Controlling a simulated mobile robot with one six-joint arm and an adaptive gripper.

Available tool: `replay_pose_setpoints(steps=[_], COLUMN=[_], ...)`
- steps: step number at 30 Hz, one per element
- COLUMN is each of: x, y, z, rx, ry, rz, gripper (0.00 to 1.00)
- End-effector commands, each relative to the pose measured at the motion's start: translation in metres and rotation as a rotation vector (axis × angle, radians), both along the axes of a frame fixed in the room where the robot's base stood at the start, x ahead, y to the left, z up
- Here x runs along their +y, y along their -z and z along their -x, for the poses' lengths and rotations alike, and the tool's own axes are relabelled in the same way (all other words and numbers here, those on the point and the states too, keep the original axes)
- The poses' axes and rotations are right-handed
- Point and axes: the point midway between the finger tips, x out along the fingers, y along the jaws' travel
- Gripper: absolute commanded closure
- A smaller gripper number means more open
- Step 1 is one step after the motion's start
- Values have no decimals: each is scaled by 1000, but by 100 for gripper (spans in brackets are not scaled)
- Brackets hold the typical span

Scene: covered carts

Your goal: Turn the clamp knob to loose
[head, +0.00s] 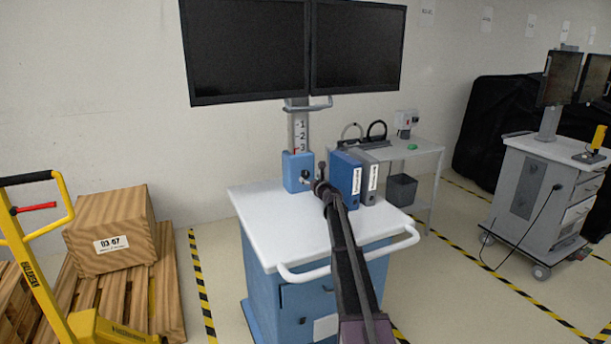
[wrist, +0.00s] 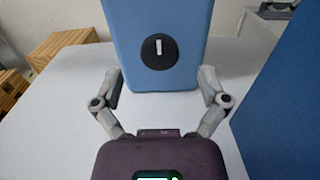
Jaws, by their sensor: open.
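The clamp knob (wrist: 159,50) is a round black disc with a white bar standing upright on it. It sits on the front face of a blue clamp block (wrist: 190,18), which also shows in the head view (head: 291,168) at the foot of the monitor column (head: 299,130). My gripper (wrist: 160,78) is open, its two fingers spread wide to the left and right of the knob, with nothing between them. The fingers appear apart from the knob, which is slightly above the line of the fingertips in the wrist view. In the head view my arm hides most of the knob.
The block stands on a white-topped blue cart (head: 262,215). A blue binder (head: 345,178) and a grey binder (head: 369,180) stand close to the right of my gripper. Two monitors (head: 250,50) hang above. The cart top to the left is clear.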

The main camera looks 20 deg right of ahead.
Motion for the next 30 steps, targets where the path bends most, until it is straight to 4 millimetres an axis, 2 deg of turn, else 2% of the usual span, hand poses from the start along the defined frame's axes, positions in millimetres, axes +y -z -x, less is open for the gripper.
replay_pose_setpoints(steps=[1,3,9,23,24,26,30], x=[0,0,2,3,4,4,4], y=[0,0,0,0,0,0,0], z=[-12,-21,-40,-47,-47,-47,-47], rx=[0,0,0,0,0,0,0], ry=[-1,-1,-1,-2,-2,-2,-2], rz=[0,0,0,0,0,0,0], gripper=[6,6,6,6,9,27,69])
